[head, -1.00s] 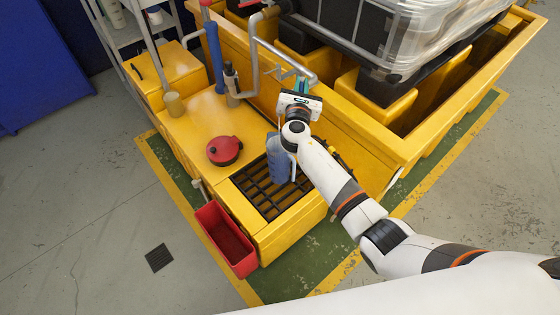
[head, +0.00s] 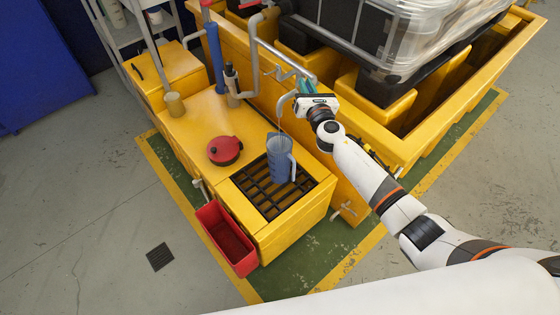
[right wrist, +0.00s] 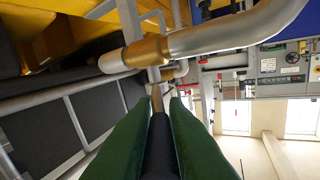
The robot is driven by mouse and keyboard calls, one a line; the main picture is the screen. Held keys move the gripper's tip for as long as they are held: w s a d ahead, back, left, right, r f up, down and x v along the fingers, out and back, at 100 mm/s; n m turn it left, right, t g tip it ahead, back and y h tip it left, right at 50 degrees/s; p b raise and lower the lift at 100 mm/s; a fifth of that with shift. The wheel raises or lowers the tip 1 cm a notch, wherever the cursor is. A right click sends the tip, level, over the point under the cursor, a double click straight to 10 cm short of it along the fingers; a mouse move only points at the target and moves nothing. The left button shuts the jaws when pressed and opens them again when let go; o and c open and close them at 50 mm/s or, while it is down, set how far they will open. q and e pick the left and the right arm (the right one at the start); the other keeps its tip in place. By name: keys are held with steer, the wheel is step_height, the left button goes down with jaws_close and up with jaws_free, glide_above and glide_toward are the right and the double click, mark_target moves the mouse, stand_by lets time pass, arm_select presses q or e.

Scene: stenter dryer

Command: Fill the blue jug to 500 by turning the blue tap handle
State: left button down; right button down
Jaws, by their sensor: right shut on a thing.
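The blue jug (head: 279,160) stands upright on the black grating, its handle to the right. Its scale and fill level are too small to read. My right gripper (head: 301,87) is at the tap on the pipe, above and right of the jug. In the right wrist view its green fingers (right wrist: 158,103) are shut on a dark bar-shaped piece, the tap handle (right wrist: 159,140), below a brass and grey pipe (right wrist: 205,38). In the head view the gripper mostly hides the handle. A thin pale line runs from the tap down to the jug, likely water. My left gripper is out of view.
The black grating (head: 262,190) is set in a yellow bench (head: 200,115). A red lidded pot (head: 225,150) sits left of the jug. A red bin (head: 228,240) hangs at the front. A grey pipe (head: 255,60) and blue cylinder (head: 214,60) stand behind. A caged tank (head: 390,35) is at the back right.

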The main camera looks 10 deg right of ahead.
steer(key=shift+f, duration=0.1)
steer(key=shift+d+f+y+b, duration=0.1)
steer(key=shift+d+y+b, duration=0.1)
steer(key=shift+y+b, duration=0.15)
steer(key=n+y+b, duration=0.2)
steer(key=d+n+g+y+b, duration=0.1)
steer(key=n+y+b, duration=0.1)
steer(key=y, duration=0.1)
steer(key=shift+w+d+g+y, duration=0.15)
steer(key=shift+g+y, duration=0.15)
steer(key=shift+y, duration=0.05)
